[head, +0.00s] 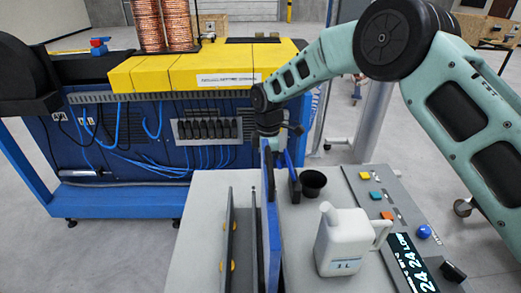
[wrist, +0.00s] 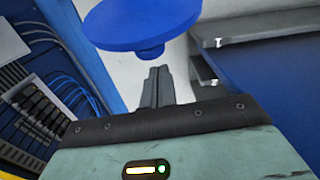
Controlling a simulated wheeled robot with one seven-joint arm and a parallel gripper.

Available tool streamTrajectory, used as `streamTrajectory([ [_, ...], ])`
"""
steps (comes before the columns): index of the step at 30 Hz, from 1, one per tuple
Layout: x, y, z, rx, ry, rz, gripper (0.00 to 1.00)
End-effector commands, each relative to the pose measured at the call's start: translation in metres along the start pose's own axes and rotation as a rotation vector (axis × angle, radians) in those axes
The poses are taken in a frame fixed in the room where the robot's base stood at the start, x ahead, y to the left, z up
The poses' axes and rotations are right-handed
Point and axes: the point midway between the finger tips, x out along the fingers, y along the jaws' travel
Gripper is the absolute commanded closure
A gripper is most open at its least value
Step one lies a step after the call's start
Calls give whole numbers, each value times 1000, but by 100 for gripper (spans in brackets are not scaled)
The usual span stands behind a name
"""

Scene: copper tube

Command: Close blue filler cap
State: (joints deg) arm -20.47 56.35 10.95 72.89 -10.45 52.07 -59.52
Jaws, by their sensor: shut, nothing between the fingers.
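The blue filler cap (wrist: 140,22) shows in the wrist view as a wide blue disc with a short round boss, just beyond my fingertips. In the head view a blue piece (head: 291,163) stands up edge-on beside my gripper and looks like the same cap. A black round cup-like opening (head: 313,180) lies just right of it on the grey top. My gripper (wrist: 157,80) is shut and empty, its fingers together below the boss; whether they touch it I cannot tell. In the head view my gripper (head: 269,142) is partly hidden among blue and dark parts.
A white one-litre jug (head: 345,240) stands on the grey top in front of the opening. A button panel with a display (head: 408,262) is at the right. Upright blue and dark plates (head: 271,240) stand left of the jug. A blue and yellow machine (head: 190,75) is behind.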

Motion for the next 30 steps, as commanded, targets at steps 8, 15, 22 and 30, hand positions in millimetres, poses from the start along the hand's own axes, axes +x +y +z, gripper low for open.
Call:
streamTrajectory([
  [8, -5, -2, 16, -2, 0, -4, 100],
  [15, -5, -1, 17, -2, 0, -3, 100],
  [22, -6, 0, 19, -1, 18, -2, 100],
  [30, -13, 5, 28, 1, 131, 3, 100],
])
